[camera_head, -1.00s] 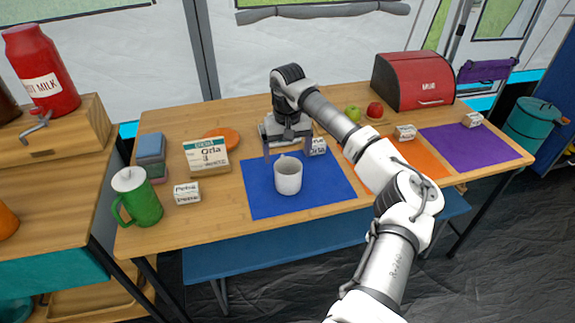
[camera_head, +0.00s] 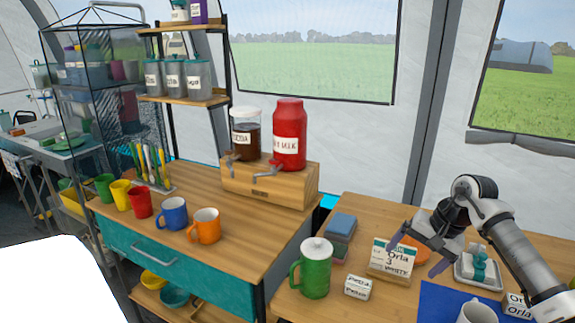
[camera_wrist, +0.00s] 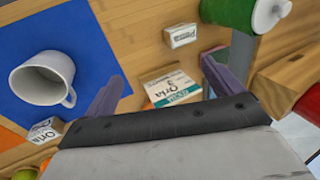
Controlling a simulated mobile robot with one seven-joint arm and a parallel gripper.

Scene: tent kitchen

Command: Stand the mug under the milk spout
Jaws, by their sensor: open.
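A white mug (camera_head: 478,312) stands upright on the blue mat (camera_head: 436,300), cut by the bottom edge of the head view. It shows whole in the wrist view (camera_wrist: 40,80), handle toward my gripper. The red milk jar (camera_head: 289,135) sits on a wooden block (camera_head: 285,184); its grey spout (camera_head: 268,171) points out front, with no mug under it. My gripper (camera_head: 416,260) is open and empty above the table, near the order card (camera_head: 392,256) reading "Orla 3 WHITE". In the wrist view the fingers (camera_wrist: 164,88) are apart, left of the green lidded jug (camera_wrist: 235,12).
A cocoa jar (camera_head: 245,133) with its own spout stands left of the milk. Blue (camera_head: 173,213), orange (camera_head: 205,226) and other coloured mugs line the counter's front. The green jug (camera_head: 316,268) and name block (camera_head: 358,287) stand near the table's left edge. Counter before the block is clear.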

